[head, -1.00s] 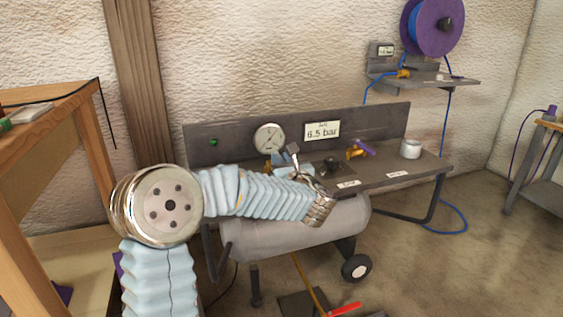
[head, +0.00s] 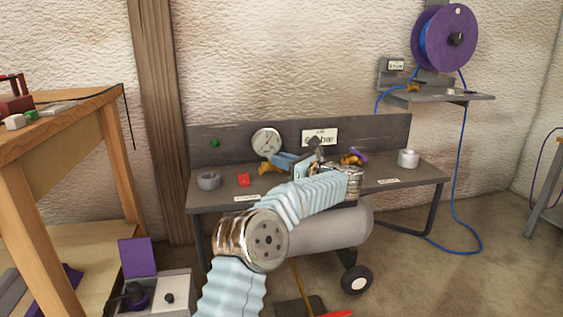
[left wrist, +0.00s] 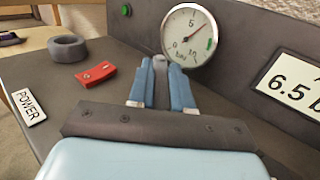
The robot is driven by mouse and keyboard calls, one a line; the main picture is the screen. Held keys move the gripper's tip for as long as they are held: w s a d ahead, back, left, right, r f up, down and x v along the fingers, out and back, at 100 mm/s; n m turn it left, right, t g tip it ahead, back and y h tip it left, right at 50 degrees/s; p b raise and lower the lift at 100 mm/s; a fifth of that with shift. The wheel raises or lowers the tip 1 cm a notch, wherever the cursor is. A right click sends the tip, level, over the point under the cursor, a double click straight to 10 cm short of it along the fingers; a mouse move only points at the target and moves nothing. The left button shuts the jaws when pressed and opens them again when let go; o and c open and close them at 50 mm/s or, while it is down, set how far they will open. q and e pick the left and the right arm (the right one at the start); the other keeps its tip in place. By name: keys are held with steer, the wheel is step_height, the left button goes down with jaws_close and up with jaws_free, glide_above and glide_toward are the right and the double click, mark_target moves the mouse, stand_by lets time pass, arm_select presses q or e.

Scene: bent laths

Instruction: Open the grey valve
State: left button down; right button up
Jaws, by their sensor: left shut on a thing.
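The grey valve shows as a brass body (head: 268,168) on the bench below the round gauge, partly covered by my left gripper. A small grey piece, which looks like its handle (left wrist: 160,64), stands between the blue fingertips in the left wrist view. My left gripper (head: 281,160) is shut on this grey handle, with its fingers pointing towards the back panel. The handle's full length and angle are hidden by the fingers. My right gripper is not in view.
The gauge (left wrist: 189,35) needle points a little past 5. A "6.5 bar" sign (left wrist: 290,82) hangs to its right. A red block (left wrist: 96,74) and grey ring (left wrist: 68,49) lie left of the gripper.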

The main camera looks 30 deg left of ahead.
arm_select(q)
steer(key=shift+w+r+n+g+p, duration=0.15)
steer(key=shift+n+g+p, duration=0.1)
steer(key=shift+n+g, duration=0.25)
steer(key=shift+w+f+n+g+p, duration=0.1)
steer(key=shift+w+n+g+p, duration=0.15)
steer(key=shift+g, duration=0.45)
steer(key=c, duration=1)
jaws_free()
steer(key=shift+c, duration=0.2)
steer(key=d, duration=1.3)
steer(key=shift+s+d, duration=0.15)
steer(key=shift+d, duration=0.25)
